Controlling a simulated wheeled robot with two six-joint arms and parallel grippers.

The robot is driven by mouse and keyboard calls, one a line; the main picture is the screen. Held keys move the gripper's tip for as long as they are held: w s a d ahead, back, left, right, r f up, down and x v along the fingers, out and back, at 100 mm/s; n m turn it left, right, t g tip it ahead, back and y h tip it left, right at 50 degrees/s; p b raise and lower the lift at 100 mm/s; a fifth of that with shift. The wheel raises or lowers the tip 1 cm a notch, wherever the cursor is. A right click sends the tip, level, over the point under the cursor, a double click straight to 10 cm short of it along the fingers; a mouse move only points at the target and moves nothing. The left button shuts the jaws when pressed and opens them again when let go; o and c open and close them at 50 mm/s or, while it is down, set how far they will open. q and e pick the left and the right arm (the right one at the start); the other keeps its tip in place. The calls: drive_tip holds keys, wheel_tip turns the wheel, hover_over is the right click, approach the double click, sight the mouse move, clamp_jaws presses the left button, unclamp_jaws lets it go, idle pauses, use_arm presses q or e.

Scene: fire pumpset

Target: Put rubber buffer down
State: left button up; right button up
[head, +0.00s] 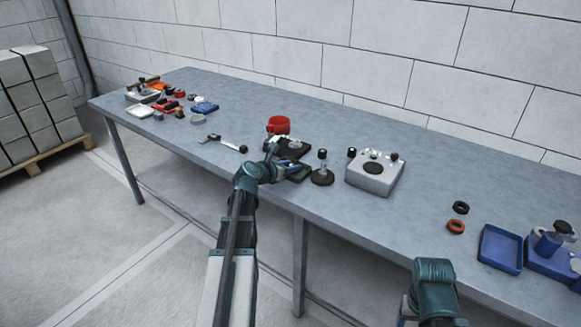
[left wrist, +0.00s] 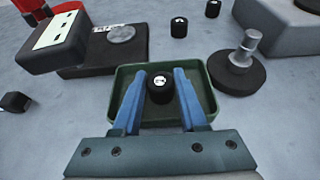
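The rubber buffer (left wrist: 160,89) is a small black cylinder with a pale mark on top. In the left wrist view it is between the blue fingers of my left gripper (left wrist: 159,92), which close in on both its sides. It is inside the outline of the shallow green tray (left wrist: 203,83); I cannot tell whether its base touches the tray floor. In the head view, my left gripper (head: 282,167) reaches over the table's front edge to the tray (head: 299,175), and the buffer is hidden there. My right arm shows at the bottom right, its fingers out of sight.
A black block with a metal disc (left wrist: 121,34) lies behind the tray. A round black base with a metal post (left wrist: 237,70) stands close to its right. A grey box (head: 375,174) and a red cup (head: 278,126) are nearby. Bare table (head: 415,215) lies further right.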

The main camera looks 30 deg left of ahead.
use_arm(q)
drive_tip(key=o, duration=0.3)
drive_tip(key=shift+s+r+p, duration=0.1)
drive_tip(key=shift+r+p, duration=0.2)
drive_tip(key=shift+p, duration=0.05)
drive_tip(key=p+v, duration=0.4)
drive_tip(key=v, duration=0.7)
drive_tip(key=shift+s, duration=0.35)
